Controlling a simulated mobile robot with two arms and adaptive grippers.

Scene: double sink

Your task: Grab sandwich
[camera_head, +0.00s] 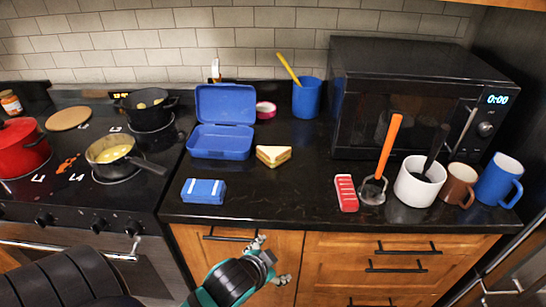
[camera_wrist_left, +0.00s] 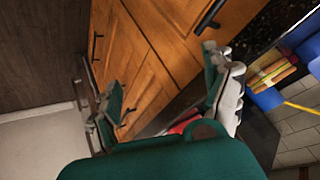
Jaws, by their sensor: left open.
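The sandwich (camera_head: 273,155), a pale wedge with a darker filling edge, lies on the black counter just right of the open blue lunch box (camera_head: 219,142). A striped tan and orange thing that looks like the sandwich shows at the right of the left wrist view (camera_wrist_left: 272,72). My left gripper (camera_head: 271,260) is open and empty in front of the lower cabinets, nearer than the counter's front edge and well apart from the sandwich. Its two spread fingers also show in the left wrist view (camera_wrist_left: 166,92). My right gripper is not in view.
A blue striped box (camera_head: 203,191) lies near the counter's front edge. A blue cup (camera_head: 306,98) with a yellow utensil stands behind the sandwich. A microwave (camera_head: 400,105), red item (camera_head: 346,193) and mugs stand right; the stove (camera_head: 85,205) is left. Counter before the sandwich is clear.

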